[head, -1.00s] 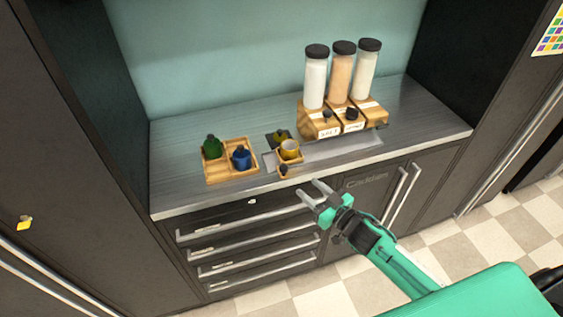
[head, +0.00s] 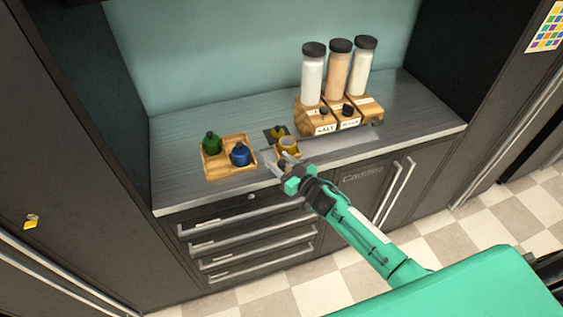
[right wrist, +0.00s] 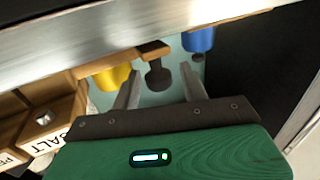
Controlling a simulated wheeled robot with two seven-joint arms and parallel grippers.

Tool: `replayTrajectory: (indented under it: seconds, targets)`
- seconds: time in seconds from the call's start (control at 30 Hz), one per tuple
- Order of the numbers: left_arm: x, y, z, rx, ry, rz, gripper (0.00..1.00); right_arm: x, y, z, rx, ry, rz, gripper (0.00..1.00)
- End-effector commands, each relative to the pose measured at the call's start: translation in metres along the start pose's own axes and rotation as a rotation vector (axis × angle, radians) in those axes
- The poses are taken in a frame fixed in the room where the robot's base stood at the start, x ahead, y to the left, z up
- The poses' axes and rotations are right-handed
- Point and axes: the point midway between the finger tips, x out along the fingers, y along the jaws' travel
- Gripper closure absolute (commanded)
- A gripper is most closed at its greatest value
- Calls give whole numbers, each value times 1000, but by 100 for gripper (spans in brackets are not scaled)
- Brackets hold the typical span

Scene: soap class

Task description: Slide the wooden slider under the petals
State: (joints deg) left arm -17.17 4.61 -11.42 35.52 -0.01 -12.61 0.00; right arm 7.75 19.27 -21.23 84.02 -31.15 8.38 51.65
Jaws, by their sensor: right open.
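The wooden slider (head: 297,155) is a small wooden holder near the counter's front edge, with a yellow cup (head: 288,143) in it. In the right wrist view the slider (right wrist: 154,46) shows its dark knob (right wrist: 157,75). Three jars (head: 338,70) of white, pinkish and pale contents stand on wooden dispenser bases (head: 311,117), behind and right of the slider. One label reads SALT; I cannot tell for sure which jar holds petals. My right gripper (head: 279,161) is open at the slider's front, its fingers either side of the knob, not closed on it. My left gripper is out of view.
A wooden tray (head: 217,175) with a green bottle (head: 211,142) and a blue bottle (head: 240,154) stands left of the slider. A dark square pad lies behind the slider. A flat grey strip (head: 340,143) runs before the dispensers. Drawers with bar handles (head: 240,217) are below.

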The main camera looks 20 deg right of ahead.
Motion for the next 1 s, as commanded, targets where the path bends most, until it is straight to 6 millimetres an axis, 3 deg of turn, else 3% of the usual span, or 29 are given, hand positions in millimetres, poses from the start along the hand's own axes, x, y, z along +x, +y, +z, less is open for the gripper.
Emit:
replayTrajectory:
  seconds: [0.13,0.37,0.73,1.0]
  targets:
    - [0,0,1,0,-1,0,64,0,0,0,0,0,0,56]
    - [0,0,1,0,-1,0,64,0,0,0,0,0,0,100]
    - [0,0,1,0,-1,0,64,-6,13,0,-2,-1,2,100]
    - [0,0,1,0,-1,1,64,-27,64,1,-6,-4,4,100]
